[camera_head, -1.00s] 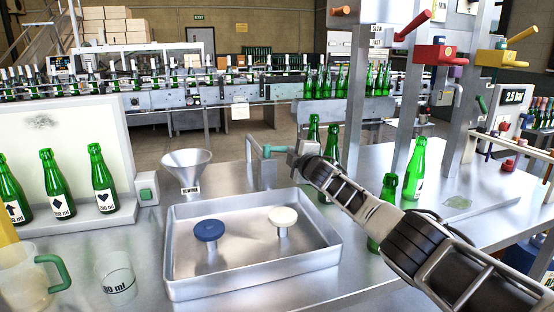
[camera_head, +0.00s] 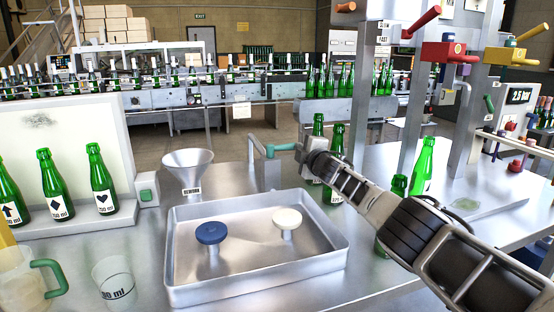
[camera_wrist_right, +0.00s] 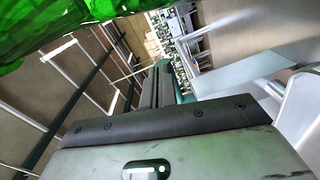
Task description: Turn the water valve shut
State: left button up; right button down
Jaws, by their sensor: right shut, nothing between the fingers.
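The water valve is a grey metal tap with a teal lever (camera_head: 281,148), standing behind the tray. Its lever points right, toward my right gripper. My right gripper (camera_head: 300,152) is shut and empty, its tip at or very near the lever's free end; I cannot tell whether they touch. In the right wrist view my dark shut fingers (camera_wrist_right: 158,85) reach forward, with a teal piece, likely the lever (camera_wrist_right: 184,96), just beside them. My left gripper is not in view.
A metal tray (camera_head: 255,290) holds a blue knob (camera_head: 211,233) and a white knob (camera_head: 287,218). A funnel (camera_head: 188,160) stands left of the tap. Green bottles (camera_head: 319,125) stand close behind my right arm; green glass (camera_wrist_right: 50,35) fills the wrist view's upper left.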

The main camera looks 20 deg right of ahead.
pick_arm(q)
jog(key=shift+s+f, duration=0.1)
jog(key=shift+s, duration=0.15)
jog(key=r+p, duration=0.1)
jog(key=p, duration=0.2)
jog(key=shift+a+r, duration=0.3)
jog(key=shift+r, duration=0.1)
pick_arm(e)
jog(key=s, duration=1.2)
jog(key=shift+a+r, duration=0.2)
jog(key=shift+r, duration=0.1)
